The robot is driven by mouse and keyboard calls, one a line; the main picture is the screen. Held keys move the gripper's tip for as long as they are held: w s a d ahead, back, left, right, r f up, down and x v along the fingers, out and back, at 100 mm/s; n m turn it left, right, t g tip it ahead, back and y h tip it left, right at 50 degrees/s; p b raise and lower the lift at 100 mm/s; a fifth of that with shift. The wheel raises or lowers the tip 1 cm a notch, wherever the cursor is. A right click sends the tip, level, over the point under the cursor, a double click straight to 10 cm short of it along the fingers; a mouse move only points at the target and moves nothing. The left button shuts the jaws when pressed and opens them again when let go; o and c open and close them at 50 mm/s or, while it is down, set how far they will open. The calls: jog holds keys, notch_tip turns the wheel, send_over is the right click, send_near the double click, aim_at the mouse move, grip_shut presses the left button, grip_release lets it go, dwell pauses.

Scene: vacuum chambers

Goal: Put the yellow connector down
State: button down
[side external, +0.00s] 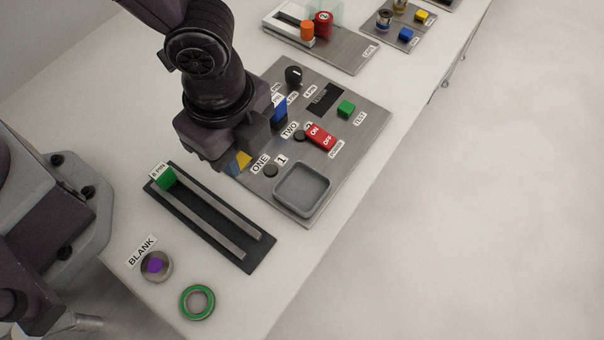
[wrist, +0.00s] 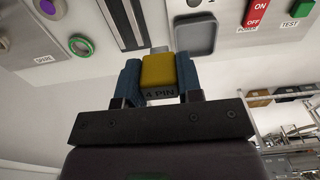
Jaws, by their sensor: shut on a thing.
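The yellow connector (wrist: 159,72), marked 4 PIN, sits between the two blue fingers of my gripper (wrist: 158,66) in the wrist view. My gripper is shut on it. In the side external view, a small part of the yellow connector (side external: 243,158) shows beneath my gripper (side external: 236,162), near the ONE label. The rest is hidden by the gripper body. It appears held above the panel's left edge; the exact height is hard to tell.
A grey metal panel (side external: 359,150) holds an empty grey tray (side external: 302,190), a red ON/OFF switch (side external: 320,137), a green TEST button (side external: 346,109) and a blue block (side external: 279,110). A black rail holder (side external: 205,215) with a green connector (side external: 165,177) lies left. A green-rimmed ring (side external: 197,302) is nearer.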

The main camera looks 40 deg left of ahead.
jog(key=w+d+f, duration=0.1)
jog(key=d+f, duration=0.1)
jog(key=w+d+f, duration=0.1)
jog(key=w+f, duration=0.1)
jog(key=w+d+f, duration=0.2)
jog(key=f, duration=0.1)
jog(key=shift+w+d+f, duration=0.1)
jog(key=shift+w+d, duration=0.15)
jog(key=shift+d, duration=0.1)
jog(key=shift+f, duration=1.55)
jog(key=shift+f, duration=0.1)
jog(key=c, duration=0.8)
grip_release()
